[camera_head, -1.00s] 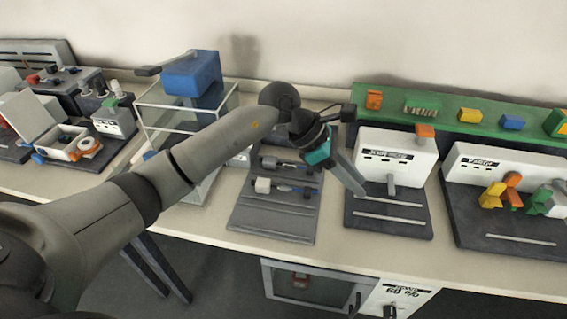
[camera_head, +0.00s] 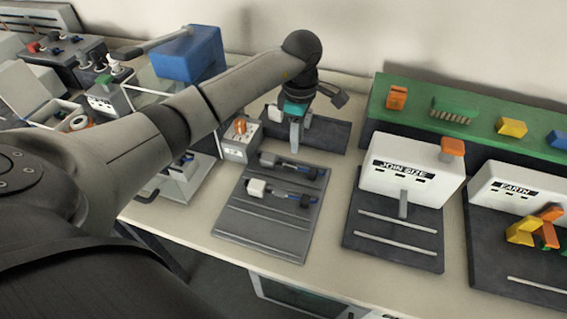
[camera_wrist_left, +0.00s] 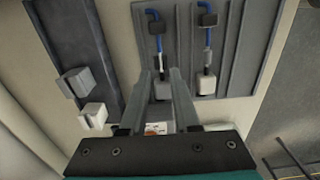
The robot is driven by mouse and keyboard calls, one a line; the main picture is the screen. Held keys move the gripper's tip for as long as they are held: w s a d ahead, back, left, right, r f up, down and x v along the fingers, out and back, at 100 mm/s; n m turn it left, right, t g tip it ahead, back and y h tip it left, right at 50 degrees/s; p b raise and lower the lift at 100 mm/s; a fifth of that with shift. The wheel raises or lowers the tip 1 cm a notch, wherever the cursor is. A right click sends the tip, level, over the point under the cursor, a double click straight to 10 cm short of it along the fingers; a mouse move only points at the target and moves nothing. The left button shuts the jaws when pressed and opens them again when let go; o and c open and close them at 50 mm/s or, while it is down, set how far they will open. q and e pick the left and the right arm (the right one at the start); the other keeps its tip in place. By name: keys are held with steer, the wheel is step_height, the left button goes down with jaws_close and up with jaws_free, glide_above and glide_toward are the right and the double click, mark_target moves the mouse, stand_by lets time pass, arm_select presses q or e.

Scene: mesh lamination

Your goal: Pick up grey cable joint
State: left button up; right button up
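The grey cable joint (camera_head: 268,159) lies at the back of the dark tray (camera_head: 236,222), with a blue cable and a dark end piece. In the left wrist view the grey joint (camera_wrist_left: 163,88) shows between my fingers. A second cable with a paler block (camera_head: 257,188) lies parallel in front of it; that block shows in the wrist view (camera_wrist_left: 207,85). My left gripper (camera_head: 296,147) points down just behind the tray. In the wrist view its fingers (camera_wrist_left: 160,75) are apart, with nothing seen gripped. My right gripper is not in view.
A dark stand (camera_head: 328,135) is behind the tray, close to my left gripper. A small white box with an orange part (camera_head: 240,138) stands to the left. A white "JOIN SIZE" station (camera_head: 410,180) is to the right, before a green shelf (camera_head: 465,110).

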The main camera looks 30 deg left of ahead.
mark_target(296, 166)
arm_select(q)
step_height(296, 166, down, 3)
steer(key=shift+f, duration=0.5)
step_height(296, 166, down, 5)
steer(key=shift+f+b, duration=0.1)
steer(key=shift+b, duration=0.5)
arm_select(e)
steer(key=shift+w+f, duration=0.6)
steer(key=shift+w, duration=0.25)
arm_select(q)
steer(key=shift+c, duration=0.2)
jaws_close()
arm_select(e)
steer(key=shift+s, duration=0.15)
